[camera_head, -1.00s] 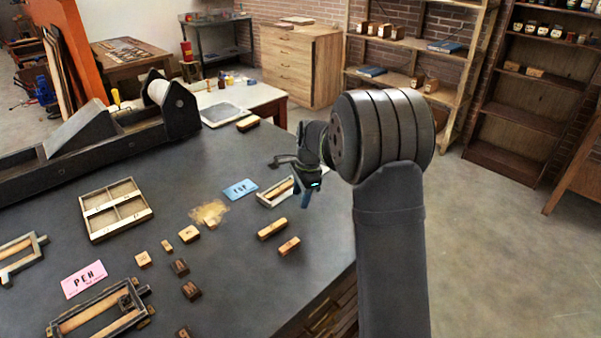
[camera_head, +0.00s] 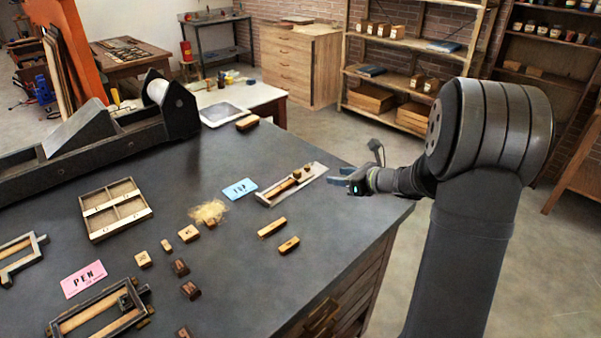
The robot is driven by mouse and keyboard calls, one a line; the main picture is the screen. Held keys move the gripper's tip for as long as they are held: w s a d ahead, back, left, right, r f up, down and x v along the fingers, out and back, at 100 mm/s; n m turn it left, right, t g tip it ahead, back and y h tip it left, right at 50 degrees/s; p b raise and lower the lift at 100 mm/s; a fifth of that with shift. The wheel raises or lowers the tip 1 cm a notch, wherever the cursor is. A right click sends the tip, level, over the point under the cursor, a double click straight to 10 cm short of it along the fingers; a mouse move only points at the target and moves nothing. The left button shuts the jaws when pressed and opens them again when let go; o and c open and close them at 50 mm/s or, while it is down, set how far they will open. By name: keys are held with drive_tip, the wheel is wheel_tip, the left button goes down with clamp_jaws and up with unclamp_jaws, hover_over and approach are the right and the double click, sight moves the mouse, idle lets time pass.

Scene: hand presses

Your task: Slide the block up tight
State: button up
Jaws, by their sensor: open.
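A shallow pale tray (camera_head: 318,172) lies at a slant near the right edge of the dark bench top. In it lie a long wooden strip (camera_head: 281,189) and small dark-ended wooden blocks (camera_head: 297,174) near its middle. I cannot tell whether the blocks touch the strip or each other. My gripper (camera_head: 338,176) is at the right end of the tray, apart from the blocks, with its fingers pointing left. It is open and nothing shows between the fingers.
A blue card (camera_head: 240,189) lies left of the tray. Two loose wooden blocks (camera_head: 272,228) (camera_head: 289,245) lie in front of it. A divided wooden box (camera_head: 116,224), a pink card (camera_head: 83,279) and a framed form (camera_head: 100,310) are further left. The bench's right edge is close to my gripper.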

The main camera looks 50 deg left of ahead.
sight(297, 172)
drive_tip(key=x, duration=1.7)
drive_tip(key=shift+a, duration=0.2)
drive_tip(key=shift+s, duration=0.15)
clamp_jaws()
